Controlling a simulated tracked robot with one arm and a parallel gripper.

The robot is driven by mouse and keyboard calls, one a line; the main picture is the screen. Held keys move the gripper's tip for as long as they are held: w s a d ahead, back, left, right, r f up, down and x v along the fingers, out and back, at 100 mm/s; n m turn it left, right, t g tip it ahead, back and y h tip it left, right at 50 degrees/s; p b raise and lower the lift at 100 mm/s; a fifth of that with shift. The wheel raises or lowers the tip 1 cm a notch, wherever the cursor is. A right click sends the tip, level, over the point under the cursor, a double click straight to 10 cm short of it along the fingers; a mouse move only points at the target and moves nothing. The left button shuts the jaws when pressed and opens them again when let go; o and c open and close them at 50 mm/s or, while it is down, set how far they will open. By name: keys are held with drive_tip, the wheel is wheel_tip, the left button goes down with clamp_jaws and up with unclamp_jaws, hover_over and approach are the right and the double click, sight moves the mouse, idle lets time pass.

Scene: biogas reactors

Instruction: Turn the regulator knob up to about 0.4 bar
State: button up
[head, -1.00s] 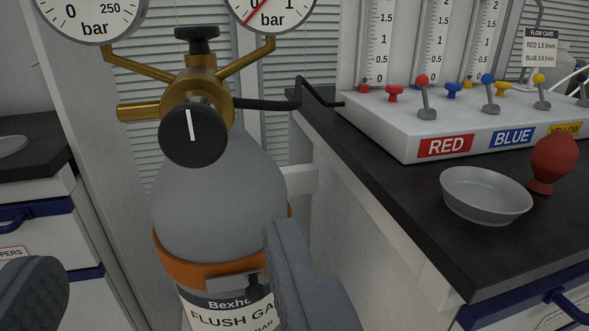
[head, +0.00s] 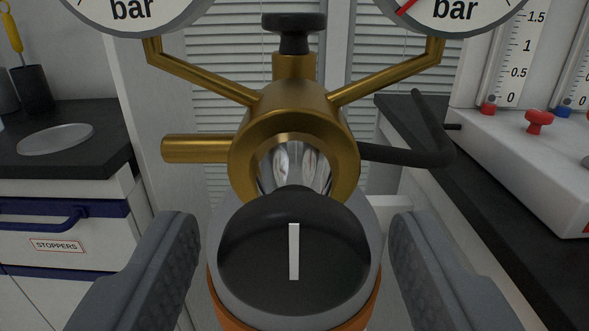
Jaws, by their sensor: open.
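The regulator knob (head: 255,255) is a black disc with a white line that stands nearly upright. My gripper (head: 294,245) is open, one finger to the left and one to the right of the knob, with gaps on both sides. The left gauge (head: 135,12) and right gauge (head: 450,12) are cut off by the top edge. A red line shows on the right gauge, but I cannot read its pressure.
A black hand knob (head: 294,30) tops the regulator. A dark hose (head: 410,155) runs right towards the white flowmeter block (head: 520,165) on a black bench. At the left, a dish (head: 55,139) lies on another bench above the stoppers drawer (head: 60,235).

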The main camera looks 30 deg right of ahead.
drive_tip(key=shift+x, duration=0.85)
drive_tip(key=c, duration=0.9)
drive_tip(key=shift+o, duration=0.2)
drive_tip(key=shift+m+b, duration=0.3)
drive_tip(key=shift+b, duration=0.1)
